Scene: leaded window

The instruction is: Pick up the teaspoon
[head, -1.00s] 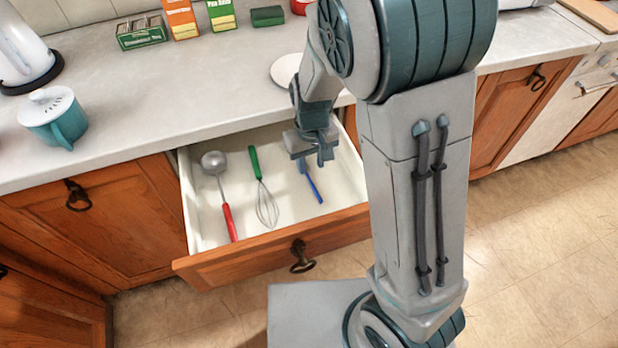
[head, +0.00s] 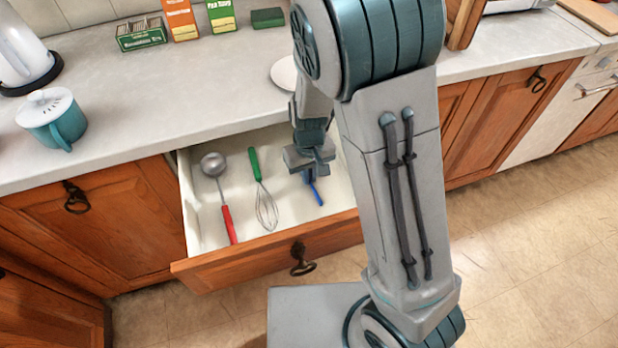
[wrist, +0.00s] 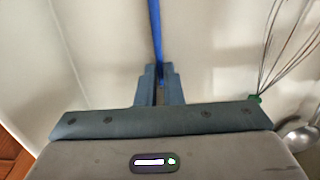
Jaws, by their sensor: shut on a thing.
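The open drawer (head: 220,262) holds a blue-handled utensil (head: 316,194), taken to be the teaspoon; only its blue handle shows and its bowl is hidden. My gripper (head: 313,174) is down inside the drawer at its right side, over the handle. In the wrist view, my gripper's fingers (wrist: 158,88) are closed on the blue handle (wrist: 155,32), which runs away from them toward the top edge. I cannot tell whether the utensil is clear of the drawer floor.
A whisk with a green handle (head: 256,165) and a ladle with a red handle (head: 227,220) lie to the left in the drawer. A teal lidded mug (head: 55,120) and a kettle (head: 22,50) stand on the counter (head: 150,100). The drawer walls are close around my gripper.

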